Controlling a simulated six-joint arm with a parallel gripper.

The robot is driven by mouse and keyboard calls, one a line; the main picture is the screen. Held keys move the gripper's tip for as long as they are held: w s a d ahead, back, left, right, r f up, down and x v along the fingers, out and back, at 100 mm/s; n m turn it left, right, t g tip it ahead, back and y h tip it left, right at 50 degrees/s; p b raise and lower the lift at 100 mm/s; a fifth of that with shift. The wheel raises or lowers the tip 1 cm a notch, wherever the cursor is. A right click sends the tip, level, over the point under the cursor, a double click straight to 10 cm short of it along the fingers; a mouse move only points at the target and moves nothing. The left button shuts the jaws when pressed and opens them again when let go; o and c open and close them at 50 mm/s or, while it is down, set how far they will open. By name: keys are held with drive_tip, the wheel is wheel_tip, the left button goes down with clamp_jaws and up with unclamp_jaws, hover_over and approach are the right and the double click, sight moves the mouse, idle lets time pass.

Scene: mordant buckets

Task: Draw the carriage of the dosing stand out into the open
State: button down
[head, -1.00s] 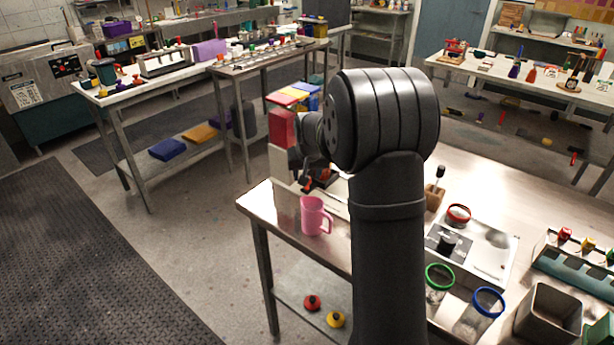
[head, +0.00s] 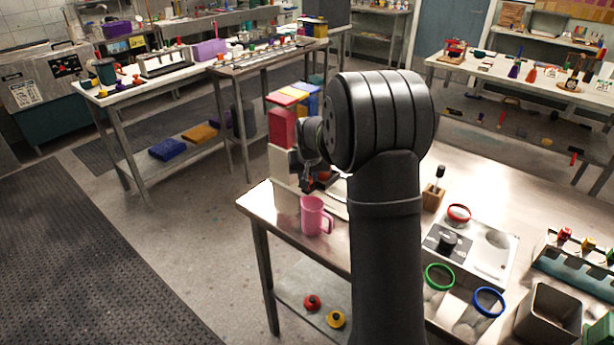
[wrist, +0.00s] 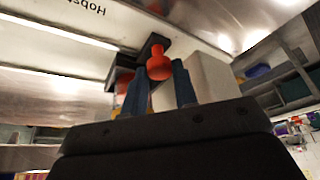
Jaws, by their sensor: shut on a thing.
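The dosing stand, pale with red, yellow and blue blocks on top (head: 283,160), stands at the table's back left corner, partly behind my arm. In the wrist view, a red-orange knob (wrist: 158,66) sits between the two blue-grey fingertips of my gripper (wrist: 160,84); my gripper is shut on it. A dark part (wrist: 122,76) beside the knob looks like the carriage, but its full shape is hidden. In the head view my gripper (head: 309,183) is low beside the stand, above the pink mug's level. How far out the carriage stands cannot be told.
A pink mug (head: 313,217) stands near the table's left edge, close below my gripper. To the right are a wooden block (head: 433,198), a white plate with a black knob (head: 470,246), green-rimmed (head: 439,276) and blue-rimmed (head: 488,301) jars. The table's middle back is clear.

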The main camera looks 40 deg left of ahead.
drive_tip(key=d, duration=2.3)
drive_tip(key=shift+d, duration=0.3)
drive_tip(key=c, duration=1.1)
unclamp_jaws()
drive_tip(key=shift+d, duration=0.2)
drive_tip(key=shift+c, duration=0.2)
drive_tip(key=shift+a, duration=0.1)
drive_tip(key=shift+r, duration=0.1)
drive_tip(key=shift+s+r, duration=0.1)
drive_tip(key=shift+r, duration=0.2)
drive_tip(key=v, duration=1.6)
drive_tip(key=shift+r, duration=0.25)
drive_tip(key=shift+f, duration=0.1)
